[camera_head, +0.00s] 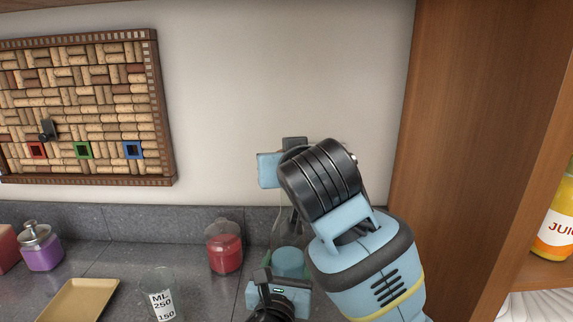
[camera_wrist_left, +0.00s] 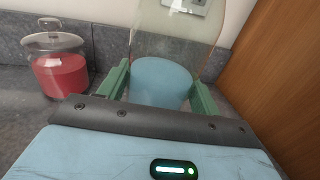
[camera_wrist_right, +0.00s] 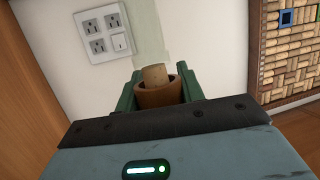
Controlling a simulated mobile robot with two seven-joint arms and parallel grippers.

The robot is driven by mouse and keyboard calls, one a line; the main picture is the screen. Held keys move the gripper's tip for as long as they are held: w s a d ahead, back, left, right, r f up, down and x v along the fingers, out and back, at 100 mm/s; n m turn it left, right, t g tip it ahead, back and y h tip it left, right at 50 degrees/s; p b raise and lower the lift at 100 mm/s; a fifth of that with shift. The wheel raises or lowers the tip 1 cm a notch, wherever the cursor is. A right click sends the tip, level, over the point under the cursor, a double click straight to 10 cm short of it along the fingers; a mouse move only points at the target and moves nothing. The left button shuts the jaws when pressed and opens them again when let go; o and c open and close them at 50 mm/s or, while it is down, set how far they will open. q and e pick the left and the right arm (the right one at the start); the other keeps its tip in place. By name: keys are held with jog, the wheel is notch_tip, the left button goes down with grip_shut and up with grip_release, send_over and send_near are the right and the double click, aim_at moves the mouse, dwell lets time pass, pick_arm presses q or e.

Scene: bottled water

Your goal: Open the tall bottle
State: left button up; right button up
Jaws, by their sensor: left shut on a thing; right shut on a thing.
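The tall clear glass bottle (camera_head: 288,263) stands near the wall, with a blue lower part. It is partly hidden behind my right arm. In the left wrist view the bottle (camera_wrist_left: 162,80) sits between the green fingers of my left gripper (camera_wrist_left: 160,88), shut on its lower body. In the right wrist view my right gripper (camera_wrist_right: 161,90) is shut on a brown stopper (camera_wrist_right: 160,97) with a lighter cork part (camera_wrist_right: 155,75). A pale greenish glass strip shows beyond the cork. I cannot tell whether the cork sits in the bottle's neck.
A red jar (camera_head: 224,252), a glass beaker (camera_head: 161,298), a tan tray (camera_head: 82,302) and a purple jar (camera_head: 41,250) stand to the left on the grey counter. A wooden cabinet side (camera_head: 455,150) rises close on the right. Outlets (camera_wrist_right: 103,33) are on the wall.

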pick_arm(q)
jog(key=shift+f, duration=0.1)
pick_arm(e)
jog(key=shift+r, duration=2)
pick_arm(q)
jog(key=o, duration=1.5)
jog(key=shift+c, duration=0.2)
pick_arm(e)
jog(key=shift+s+r+p, duration=0.15)
jog(key=shift+r+p, duration=0.05)
jog(key=shift+r, duration=0.3)
jog(key=shift+s+r+p, duration=0.15)
jog(key=shift+r, duration=0.35)
pick_arm(q)
jog(key=s+a, duration=0.2)
jog(key=s, duration=1)
